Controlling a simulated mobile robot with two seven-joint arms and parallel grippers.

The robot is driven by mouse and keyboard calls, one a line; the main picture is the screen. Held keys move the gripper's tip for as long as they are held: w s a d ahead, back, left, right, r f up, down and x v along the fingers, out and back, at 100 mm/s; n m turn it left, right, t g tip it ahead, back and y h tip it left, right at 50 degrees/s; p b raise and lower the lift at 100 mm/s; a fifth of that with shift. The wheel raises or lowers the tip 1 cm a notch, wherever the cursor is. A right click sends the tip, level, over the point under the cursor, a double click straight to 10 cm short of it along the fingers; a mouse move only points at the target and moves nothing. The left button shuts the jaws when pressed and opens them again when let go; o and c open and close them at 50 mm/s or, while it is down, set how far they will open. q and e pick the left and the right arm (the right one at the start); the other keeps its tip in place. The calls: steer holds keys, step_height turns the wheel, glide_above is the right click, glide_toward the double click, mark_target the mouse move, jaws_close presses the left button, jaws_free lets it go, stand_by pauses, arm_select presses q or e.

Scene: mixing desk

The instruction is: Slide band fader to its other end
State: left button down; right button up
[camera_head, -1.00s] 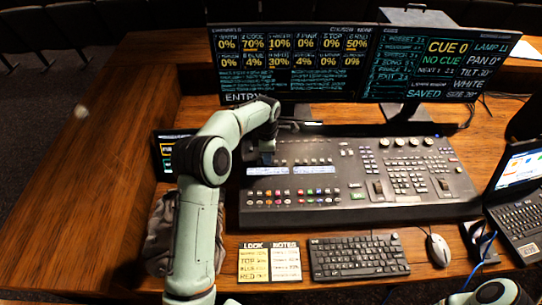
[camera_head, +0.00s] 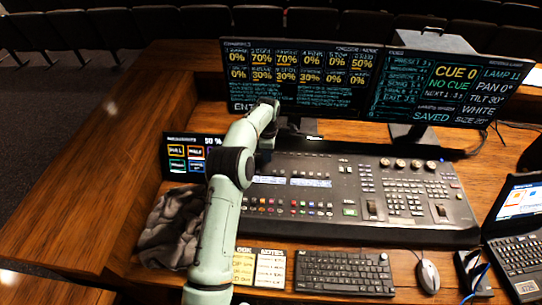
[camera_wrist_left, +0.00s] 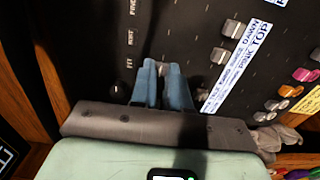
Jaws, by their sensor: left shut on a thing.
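The dark mixing desk (camera_head: 350,225) lies across the table in the head view, with faders, keys and label strips. My left gripper (camera_head: 264,152) reaches down over its upper left part; the arm hides the fingertips there. In the left wrist view my left gripper (camera_wrist_left: 162,70) has two blue-grey fingers close together on the dark panel. They are shut on a small fader knob (camera_wrist_left: 161,68), mostly hidden between the tips; I take it as the band fader. Two other grey fader knobs, a nearer one (camera_wrist_left: 218,55) and a farther one (camera_wrist_left: 231,28), stand apart to the right. My right gripper is out of view.
Two monitors, a left one (camera_head: 300,75) and a right one (camera_head: 440,90), stand behind the desk. A small touch screen (camera_head: 186,158) and a dark cloth (camera_head: 178,225) lie left of my arm. A keyboard (camera_head: 343,272), mouse (camera_head: 428,276) and laptop (camera_head: 518,235) are in front and right.

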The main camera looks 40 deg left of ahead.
arm_select(q)
steer(key=shift+w+r, duration=0.1)
steer(key=c, duration=1)
jaws_free()
steer(key=shift+c, duration=0.2)
step_height(320, 180, up, 13)
steer(key=shift+r, duration=0.15)
